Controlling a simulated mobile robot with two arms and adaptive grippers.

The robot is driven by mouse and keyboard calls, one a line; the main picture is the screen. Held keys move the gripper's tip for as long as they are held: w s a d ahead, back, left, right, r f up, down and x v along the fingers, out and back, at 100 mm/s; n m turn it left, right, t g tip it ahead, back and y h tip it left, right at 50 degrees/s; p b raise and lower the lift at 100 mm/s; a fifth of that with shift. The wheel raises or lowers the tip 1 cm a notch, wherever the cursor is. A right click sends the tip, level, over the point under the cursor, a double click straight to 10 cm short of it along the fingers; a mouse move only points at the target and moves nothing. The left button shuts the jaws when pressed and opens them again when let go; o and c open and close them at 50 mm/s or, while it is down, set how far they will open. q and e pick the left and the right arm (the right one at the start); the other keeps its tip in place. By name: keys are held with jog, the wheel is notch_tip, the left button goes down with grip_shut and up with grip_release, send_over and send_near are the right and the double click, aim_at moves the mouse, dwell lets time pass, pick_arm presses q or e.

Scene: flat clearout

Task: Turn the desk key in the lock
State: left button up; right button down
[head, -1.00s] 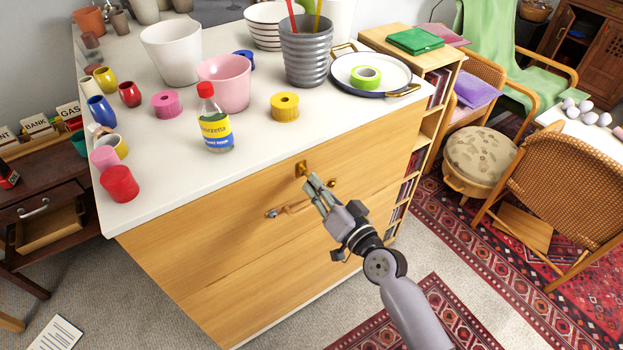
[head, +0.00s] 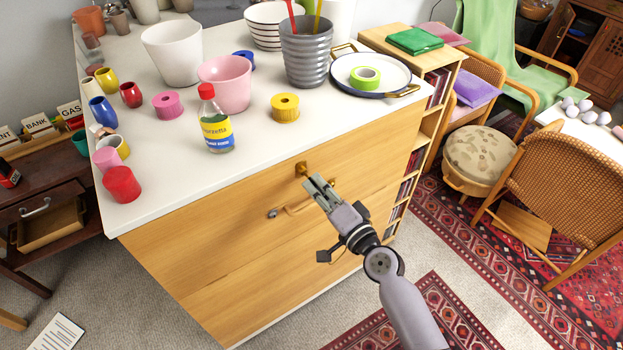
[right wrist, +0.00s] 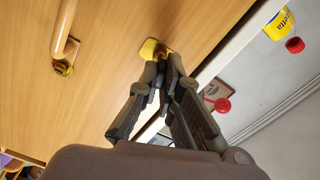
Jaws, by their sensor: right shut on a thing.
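The brass desk key and lock show as one small brass piece (head: 301,168) on the upper front of the wooden drawer unit (head: 215,255). In the right wrist view the brass (right wrist: 152,49) is right at my fingertips. My right gripper (head: 315,183) is shut on the key, with its fingertips close together at the drawer front. The fingers hide much of the key, so its exact angle cannot be told. My left gripper is not in view.
A drawer handle (head: 290,209) sits just below the lock, close to my right gripper. The white top above carries a bottle (head: 215,128), a yellow roll (head: 285,107), a pink pot (head: 228,85) and a round tray (head: 397,78). A bookshelf (head: 432,115) stands right of the unit.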

jog(key=shift+r, duration=0.1)
jog(key=m, duration=0.3)
jog(key=shift+p, duration=0.3)
jog(key=shift+m, duration=0.4)
jog(key=c, duration=2.2)
grip_release()
jog(key=o, duration=0.5)
jog(key=v, duration=1.2)
